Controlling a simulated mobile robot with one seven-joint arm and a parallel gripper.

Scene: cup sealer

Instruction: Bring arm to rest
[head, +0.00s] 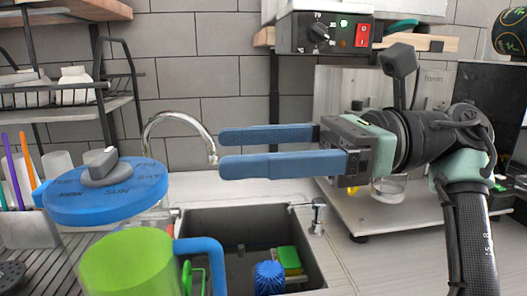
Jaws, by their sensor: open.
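My gripper (222,154) shows in the head view with its two long blue fingers apart and pointing left. Nothing is between the fingers. It is raised, and in the picture it lies over the area behind the sink. My arm comes up from the lower right and bends left at the wrist. The cup sealer (326,33), with a dark control box, a knob, a green light and a red switch, stands behind my arm. A clear cup (388,188) on its base is partly hidden by my wrist.
A sink (240,226) holds a blue brush (270,277) and a green-yellow sponge (289,260). A chrome faucet (180,118) arches behind. A green pitcher (130,265) with a blue handle and a round blue lid (105,195) stand in the left foreground. A rack (60,105) is at far left.

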